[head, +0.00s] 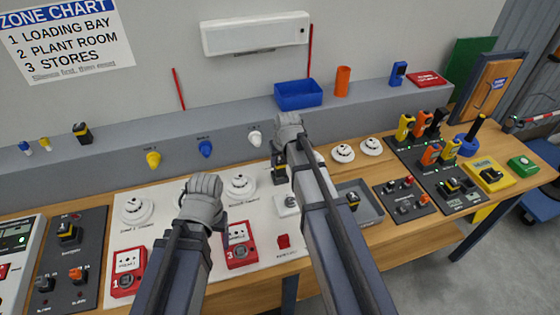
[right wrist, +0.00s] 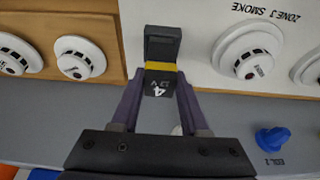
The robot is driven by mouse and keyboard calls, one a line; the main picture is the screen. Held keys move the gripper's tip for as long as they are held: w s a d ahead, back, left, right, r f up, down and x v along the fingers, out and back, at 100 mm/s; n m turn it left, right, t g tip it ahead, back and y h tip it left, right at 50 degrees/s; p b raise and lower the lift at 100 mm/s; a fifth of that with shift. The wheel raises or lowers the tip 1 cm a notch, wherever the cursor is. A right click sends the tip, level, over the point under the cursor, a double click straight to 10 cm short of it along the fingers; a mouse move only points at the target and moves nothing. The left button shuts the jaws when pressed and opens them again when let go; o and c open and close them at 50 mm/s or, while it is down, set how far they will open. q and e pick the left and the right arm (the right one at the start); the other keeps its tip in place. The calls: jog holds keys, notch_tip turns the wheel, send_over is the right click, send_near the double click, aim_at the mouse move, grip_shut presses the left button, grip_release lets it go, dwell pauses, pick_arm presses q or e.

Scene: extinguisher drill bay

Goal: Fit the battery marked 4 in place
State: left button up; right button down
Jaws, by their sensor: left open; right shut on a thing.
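The battery marked 4 (right wrist: 160,80) is a dark block with a yellow band, its white 4 facing the right wrist camera. My right gripper (right wrist: 160,100) is shut on it, one finger on each side. In the head view the battery (head: 279,171) shows as a dark piece beside my right arm, over the back of the white board (head: 190,260); I cannot tell its height above the board. My left gripper (head: 203,190) is open over the board, above the red call points; its fingertips are mostly hidden by its own body.
Smoke detectors (head: 240,185) and red call points (head: 240,245) stand on the board. A grey tray (head: 372,208) holds a dark and yellow block (head: 352,200). A dark panel (head: 65,260) lies at left. Panels with several coloured devices (head: 450,190) fill the right. A ledge (head: 110,165) runs behind.

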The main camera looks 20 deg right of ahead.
aim_at(282, 169)
pick_arm(q)
jog(key=shift+f+b, duration=1.2)
pick_arm(e)
jog(key=shift+f, duration=1.2)
